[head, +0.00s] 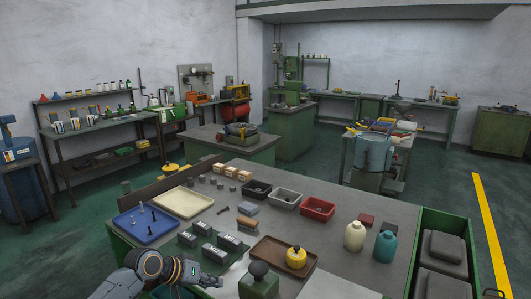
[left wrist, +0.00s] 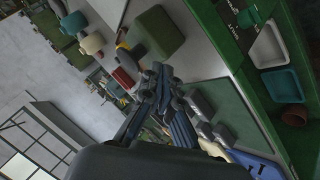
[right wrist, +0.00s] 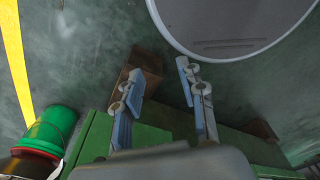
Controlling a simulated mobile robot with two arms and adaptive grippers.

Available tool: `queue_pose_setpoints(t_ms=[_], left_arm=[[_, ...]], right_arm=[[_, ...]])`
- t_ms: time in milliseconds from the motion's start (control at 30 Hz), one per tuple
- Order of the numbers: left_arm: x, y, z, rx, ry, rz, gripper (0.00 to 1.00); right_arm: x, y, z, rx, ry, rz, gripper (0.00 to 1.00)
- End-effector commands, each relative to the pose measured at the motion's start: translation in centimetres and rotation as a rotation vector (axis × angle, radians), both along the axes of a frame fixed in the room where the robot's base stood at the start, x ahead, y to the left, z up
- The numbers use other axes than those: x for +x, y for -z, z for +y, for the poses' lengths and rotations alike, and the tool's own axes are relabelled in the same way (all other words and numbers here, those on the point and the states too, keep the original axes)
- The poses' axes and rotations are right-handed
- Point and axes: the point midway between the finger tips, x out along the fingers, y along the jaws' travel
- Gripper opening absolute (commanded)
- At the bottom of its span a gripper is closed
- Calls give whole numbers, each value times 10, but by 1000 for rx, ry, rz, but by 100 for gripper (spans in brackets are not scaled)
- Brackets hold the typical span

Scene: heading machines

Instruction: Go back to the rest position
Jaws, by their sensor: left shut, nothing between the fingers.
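My left gripper (head: 213,281) is low at the left of the head view, near the front edge of the workbench (head: 345,208). Its fingers (left wrist: 166,88) are together and empty in the left wrist view, close to several grey blocks on a green mat. My right gripper (right wrist: 160,76) shows in the right wrist view with its two fingers apart and nothing between them. It is above the dark green floor beside a green cabinet or bench side (right wrist: 92,135).
On the bench are a blue tray (head: 127,233), red bin (head: 318,207), brown tray (head: 266,254) with a yellow pot (head: 296,257), a green block with a dark knob (head: 259,283), and cream (head: 354,237) and teal (head: 385,247) bottles. A green bucket (right wrist: 52,127) stands near the right gripper.

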Motion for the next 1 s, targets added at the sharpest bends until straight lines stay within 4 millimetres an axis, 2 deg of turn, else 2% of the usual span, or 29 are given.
queue_pose_setpoints(t_ms=[67, 100, 367, 467, 567, 667, 767, 867, 1000], left_arm=[[0, 1, 0, 0, 0, 0, 0], [0, 11, 1, 2, -8, 4, 0], [-1, 56, 12, 26, -57, 8, 0], [-2, 79, 18, 40, -81, 11, 0], [-7, 111, 26, 63, -108, 17, 0], [-14, 148, 34, 88, -138, 25, 0], [-28, 192, 44, 124, -169, 37, 0], [-52, 252, 57, 176, -200, 60, 0], [-107, 343, 78, 272, -229, 98, 0]], right_arm=[[0, 0, -3, -4, -1, 0, 40], [0, 2, -4, -4, -2, 1, 40], [0, 8, -7, -8, -2, 0, 40], [3, 11, -11, -13, -2, -4, 40], [7, 15, -15, -18, -1, -8, 40], [7, 20, -17, -21, -2, -9, 40], [5, 26, -16, -19, -2, -6, 40], [3, 34, -14, -17, -1, -4, 40], [2, 46, -8, -10, 1, -3, 40]])
